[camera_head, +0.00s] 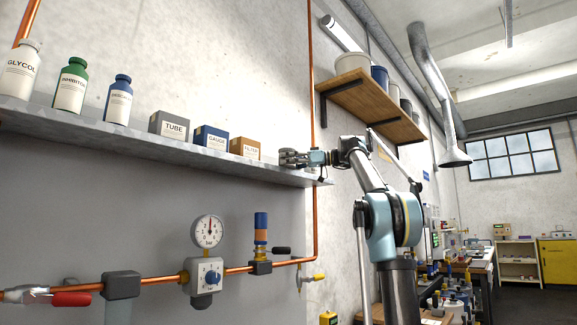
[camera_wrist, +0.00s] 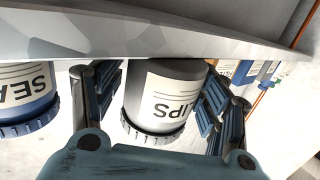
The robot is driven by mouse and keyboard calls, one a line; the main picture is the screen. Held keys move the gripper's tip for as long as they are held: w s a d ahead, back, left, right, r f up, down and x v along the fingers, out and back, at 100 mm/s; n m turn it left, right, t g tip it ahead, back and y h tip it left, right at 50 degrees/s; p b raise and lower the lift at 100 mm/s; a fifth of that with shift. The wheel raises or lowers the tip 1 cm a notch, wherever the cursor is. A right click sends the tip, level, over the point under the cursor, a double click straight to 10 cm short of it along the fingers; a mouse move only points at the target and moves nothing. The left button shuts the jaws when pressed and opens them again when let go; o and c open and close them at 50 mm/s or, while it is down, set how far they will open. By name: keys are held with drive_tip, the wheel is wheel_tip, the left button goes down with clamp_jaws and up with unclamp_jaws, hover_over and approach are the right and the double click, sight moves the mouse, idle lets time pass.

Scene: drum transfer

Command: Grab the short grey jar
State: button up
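The short grey jar (camera_wrist: 168,90), with a pale label reading partly "LIPS" and a ribbed lid, appears upside down in the wrist view. It stands between the two fingers of my gripper (camera_wrist: 160,100). One finger is on each side, with a visible gap at the left finger; the right finger is close, and I cannot tell if it touches. In the head view my gripper (camera_head: 296,158) is at the right end of the grey wall shelf (camera_head: 150,147).
A blue jar (camera_wrist: 28,95) labelled partly "SEA" stands beside the grey one in the wrist view. Boxes, the nearest marked FILTER (camera_head: 246,147), and several bottles line the shelf. A copper pipe (camera_head: 314,120) runs up the wall near my gripper. A wooden shelf (camera_head: 370,105) hangs above.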

drive_tip(key=c, duration=0.7)
drive_tip(key=shift+r, duration=0.1)
drive_tip(key=shift+s+d+r, duration=0.1)
drive_tip(key=shift+d+r, duration=0.05)
drive_tip(key=shift+r, duration=3.15)
drive_tip(key=shift+r, duration=0.15)
